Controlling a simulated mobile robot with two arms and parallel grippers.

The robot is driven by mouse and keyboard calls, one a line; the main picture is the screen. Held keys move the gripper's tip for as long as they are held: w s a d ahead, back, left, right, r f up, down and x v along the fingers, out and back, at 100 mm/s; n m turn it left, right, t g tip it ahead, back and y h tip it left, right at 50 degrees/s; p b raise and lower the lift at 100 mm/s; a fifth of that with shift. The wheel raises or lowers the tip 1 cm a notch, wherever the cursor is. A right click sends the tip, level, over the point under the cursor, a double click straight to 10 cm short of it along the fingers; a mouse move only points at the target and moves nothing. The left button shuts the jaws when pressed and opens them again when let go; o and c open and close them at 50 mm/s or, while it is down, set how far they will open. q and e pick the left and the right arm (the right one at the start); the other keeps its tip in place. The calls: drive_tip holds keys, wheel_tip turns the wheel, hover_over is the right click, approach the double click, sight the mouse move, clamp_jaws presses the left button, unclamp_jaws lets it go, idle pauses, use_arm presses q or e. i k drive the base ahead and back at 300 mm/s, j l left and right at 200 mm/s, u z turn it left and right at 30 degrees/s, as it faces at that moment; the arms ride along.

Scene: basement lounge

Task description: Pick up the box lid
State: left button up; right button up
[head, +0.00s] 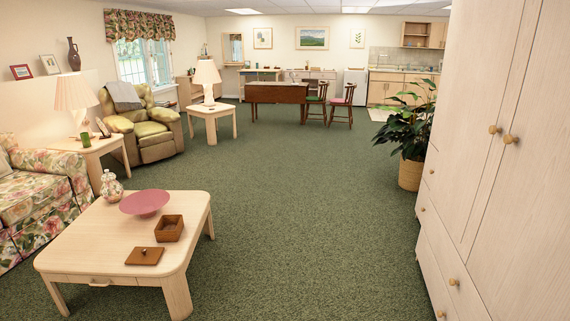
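The box lid (144,256) is a flat brown wooden square with a small knob on top. It lies on the light wood coffee table (82,247), near the table's front edge. The open brown wooden box (169,229) stands just behind it and to the right, apart from the lid. Neither of my grippers shows in the head view.
A pink bowl (144,203) and a patterned jar (111,186) stand farther back on the coffee table. A floral sofa (40,197) is at the table's left. A tall pale cabinet (480,160) fills the right side. Green carpet (300,220) between is clear.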

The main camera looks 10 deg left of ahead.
sight(141, 255)
drive_tip(key=i+u, duration=0.5)
drive_tip(key=i, duration=0.25)
drive_tip(key=i+l+u, duration=0.2)
drive_tip(key=i+u, duration=0.25)
drive_tip(key=i, duration=0.25)
drive_tip(key=i+j+u, duration=0.35)
drive_tip(key=i, duration=0.15)
drive_tip(key=i+j+u, duration=0.1)
drive_tip(key=i+u, duration=0.2)
drive_tip(key=i, duration=0.25)
